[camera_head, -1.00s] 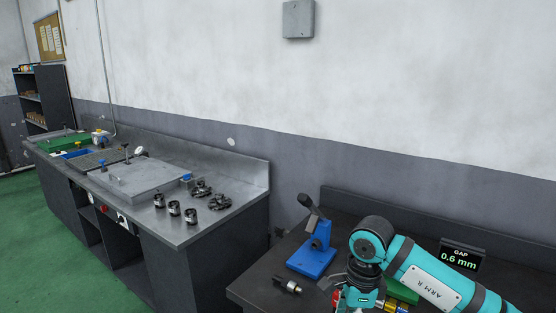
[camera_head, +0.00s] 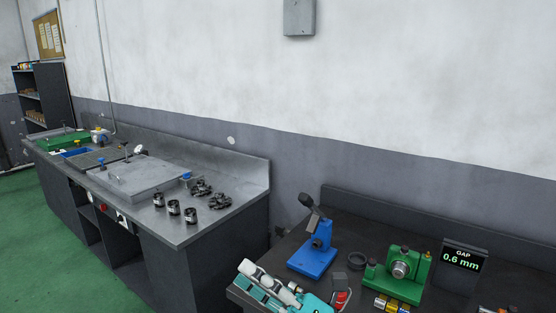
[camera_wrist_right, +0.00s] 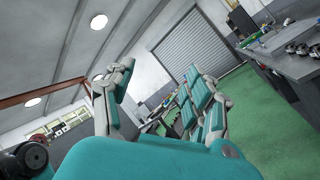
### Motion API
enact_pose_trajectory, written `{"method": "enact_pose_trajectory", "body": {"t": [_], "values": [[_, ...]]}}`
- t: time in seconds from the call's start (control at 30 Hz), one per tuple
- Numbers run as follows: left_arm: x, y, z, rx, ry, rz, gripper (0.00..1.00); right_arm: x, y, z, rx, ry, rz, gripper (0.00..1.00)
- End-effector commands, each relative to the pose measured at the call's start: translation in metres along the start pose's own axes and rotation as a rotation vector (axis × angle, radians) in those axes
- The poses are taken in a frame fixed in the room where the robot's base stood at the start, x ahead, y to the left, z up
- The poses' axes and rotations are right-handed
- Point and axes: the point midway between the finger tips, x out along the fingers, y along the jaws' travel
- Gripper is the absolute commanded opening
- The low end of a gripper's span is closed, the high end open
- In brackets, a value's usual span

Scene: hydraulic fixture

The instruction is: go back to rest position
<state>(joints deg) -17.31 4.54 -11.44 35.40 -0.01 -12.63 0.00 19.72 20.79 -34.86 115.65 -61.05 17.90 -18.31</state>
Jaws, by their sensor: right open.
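My right gripper (camera_head: 246,279) shows low in the head view, at the front left edge of the right-hand bench. It points left, with its teal and grey fingers apart. In the right wrist view the two fingers of this gripper (camera_wrist_right: 160,85) are spread wide, with nothing held between them. Beyond them are the green floor and a roller shutter (camera_wrist_right: 195,52). My left gripper is not in view.
The right-hand bench carries a blue hand press (camera_head: 314,261), a black ring (camera_head: 357,261), a green fixture (camera_head: 388,275) and a gap display (camera_head: 463,259) reading 0.6 mm. A steel-topped bench (camera_head: 185,231) with several dark cylinders stands to the left.

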Motion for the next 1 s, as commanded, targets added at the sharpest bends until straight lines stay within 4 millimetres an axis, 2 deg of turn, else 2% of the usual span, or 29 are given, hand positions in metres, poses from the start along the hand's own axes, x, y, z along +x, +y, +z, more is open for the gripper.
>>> {"method": "enact_pose_trajectory", "body": {"t": [0.03, 0.1, 0.17, 0.2, 0.27, 0.33, 0.43, 0.5, 0.6, 0.8, 1.0], "values": [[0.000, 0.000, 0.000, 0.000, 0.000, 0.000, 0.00, -0.014, -0.004, 0.021, 0.134, -0.165, -0.016, 0.55], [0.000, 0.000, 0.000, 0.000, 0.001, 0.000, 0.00, -0.042, -0.017, 0.052, 0.314, -0.393, -0.052, 0.55], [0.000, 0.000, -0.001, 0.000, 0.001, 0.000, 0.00, -0.073, -0.035, 0.070, 0.469, -0.583, -0.096, 0.55], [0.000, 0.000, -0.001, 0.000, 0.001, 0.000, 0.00, -0.097, -0.049, 0.078, 0.572, -0.708, -0.131, 0.55], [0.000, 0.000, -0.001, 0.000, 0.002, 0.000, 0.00, -0.137, -0.072, 0.082, 0.724, -0.889, -0.192, 0.55], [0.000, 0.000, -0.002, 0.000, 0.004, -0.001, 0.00, -0.184, -0.097, 0.074, 0.887, -1.083, -0.272, 0.55], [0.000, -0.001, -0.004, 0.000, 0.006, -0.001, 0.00, -0.248, -0.125, 0.043, 1.098, -1.331, -0.398, 0.55], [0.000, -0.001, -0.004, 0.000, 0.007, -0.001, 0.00, -0.288, -0.137, 0.014, 1.226, -1.484, -0.492, 0.55], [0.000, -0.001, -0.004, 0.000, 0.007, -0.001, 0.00, -0.331, -0.143, -0.028, 1.369, -1.652, -0.616, 0.55], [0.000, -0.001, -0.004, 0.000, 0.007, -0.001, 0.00, -0.384, -0.135, -0.096, 1.551, -1.871, -0.817, 0.55], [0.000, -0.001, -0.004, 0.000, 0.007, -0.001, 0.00, -0.417, -0.113, -0.152, 1.674, -2.027, -0.997, 0.55]]}}
